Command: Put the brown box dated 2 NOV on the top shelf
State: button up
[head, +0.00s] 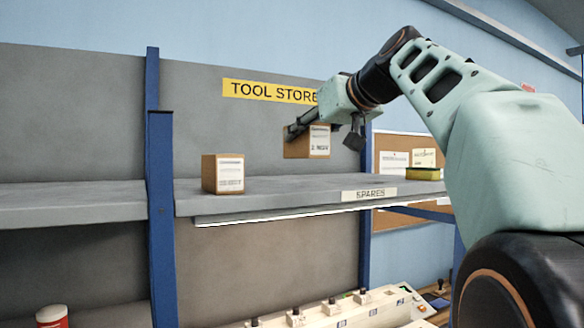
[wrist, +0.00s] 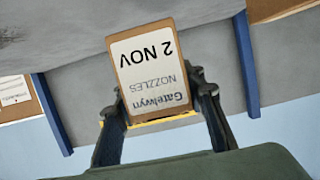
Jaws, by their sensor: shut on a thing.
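The brown box dated 2 NOV (head: 297,148) is held in my gripper (head: 307,128) above the grey shelf (head: 290,192) labelled SPARES. In the wrist view the box (wrist: 156,66) shows its white label, upside down, reading 2 NOV, Gatelwyn and NOZZLES. My gripper's two fingers (wrist: 160,112) are shut on the sides of the box. In the head view a gap shows between the box and the shelf surface. The box looks roughly upright.
Another brown box (head: 223,174) with a white label stands on the shelf to the left. Blue posts (head: 160,200) divide the shelving. The shelf between the two standing boxes is clear.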

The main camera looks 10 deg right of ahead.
aim_at(295, 157)
jog(key=shift+w+a+f, duration=0.35)
jog(key=shift+f, duration=0.2)
jog(key=shift+w+a+f, duration=0.3)
jog(key=shift+a+f, duration=0.05)
jog(key=shift+f, duration=0.15)
jog(key=f, duration=0.3)
jog(key=shift+w+a+b, duration=0.2)
jog(key=shift+a+b, duration=0.05)
jog(key=shift+b, duration=0.05)
jog(key=shift+f, duration=0.35)
jog(key=shift+f, duration=0.2)
jog(key=o, duration=1.4)
jog(key=shift+o, duration=0.2)
jog(key=shift+r, duration=0.2)
